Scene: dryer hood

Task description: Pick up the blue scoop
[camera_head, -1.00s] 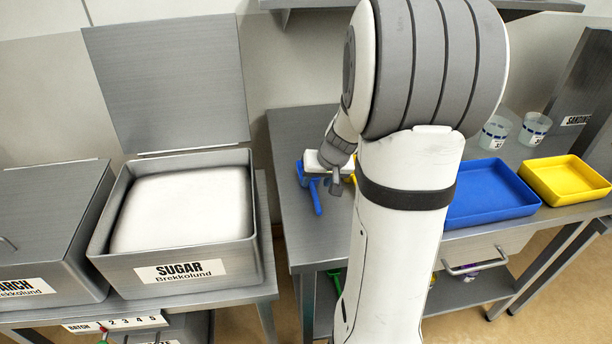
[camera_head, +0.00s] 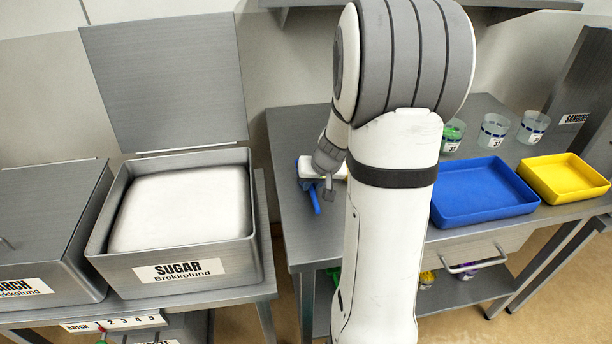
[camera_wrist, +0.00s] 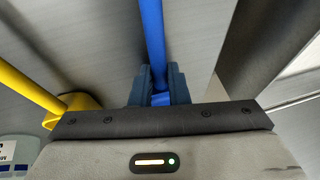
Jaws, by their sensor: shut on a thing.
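The blue scoop (camera_head: 314,199) is on the grey steel table, its handle pointing toward the front edge; my arm hides part of it. In the wrist view its blue handle (camera_wrist: 152,40) runs between the fingers of my gripper (camera_wrist: 158,88). The fingers are shut on the handle. In the head view my gripper (camera_head: 327,186) is at the scoop, just above the table's left part. I cannot tell whether the scoop touches the table.
A yellow scoop (camera_wrist: 75,105) lies close at the left in the wrist view. A blue tray (camera_head: 484,212), a yellow tray (camera_head: 565,178) and several cups (camera_head: 493,131) stand on the right. An open sugar bin (camera_head: 130,262) is at the left, past a gap.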

